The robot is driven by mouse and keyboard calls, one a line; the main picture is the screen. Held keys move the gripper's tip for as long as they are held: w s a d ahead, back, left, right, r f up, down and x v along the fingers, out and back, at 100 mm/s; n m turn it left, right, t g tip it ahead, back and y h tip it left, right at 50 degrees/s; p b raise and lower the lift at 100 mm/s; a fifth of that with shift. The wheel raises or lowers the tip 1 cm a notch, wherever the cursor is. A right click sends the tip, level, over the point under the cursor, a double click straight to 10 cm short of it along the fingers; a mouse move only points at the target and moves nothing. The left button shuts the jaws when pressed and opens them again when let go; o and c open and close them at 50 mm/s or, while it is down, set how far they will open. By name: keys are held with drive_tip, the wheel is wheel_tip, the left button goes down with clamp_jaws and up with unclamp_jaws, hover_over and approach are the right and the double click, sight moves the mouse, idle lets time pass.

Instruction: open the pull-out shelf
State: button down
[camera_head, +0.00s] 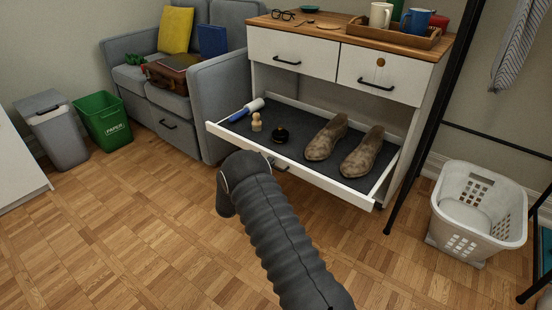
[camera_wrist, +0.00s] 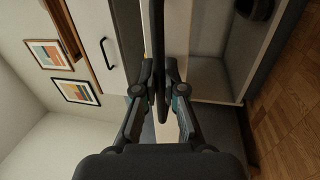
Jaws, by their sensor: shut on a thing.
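The pull-out shelf (camera_head: 335,189) stands out from under the white cabinet, with its dark bed showing. It holds a pair of brown shoes (camera_head: 322,139), a small round dark tin (camera_head: 281,135), a wooden peg-like piece (camera_head: 256,122) and a white-and-blue roller (camera_head: 247,110). My gripper (camera_wrist: 161,92) is shut on the shelf's dark handle (camera_wrist: 159,60) in the wrist view. In the head view my arm hides most of the gripper and much of the handle at the shelf's front.
Two closed drawers (camera_head: 292,53) sit above the shelf. A grey sofa (camera_head: 205,86) stands close on the left. A black rack post (camera_head: 424,115) and a white laundry basket (camera_head: 480,211) stand on the right. The parquet floor (camera_head: 130,235) in front is clear.

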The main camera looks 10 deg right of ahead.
drive_tip(key=shift+s+a, duration=0.45)
drive_tip(key=shift+a, duration=0.15)
drive_tip(key=c, duration=1.2)
unclamp_jaws()
drive_tip(key=shift+c, duration=0.2)
drive_tip(key=v, duration=1.2)
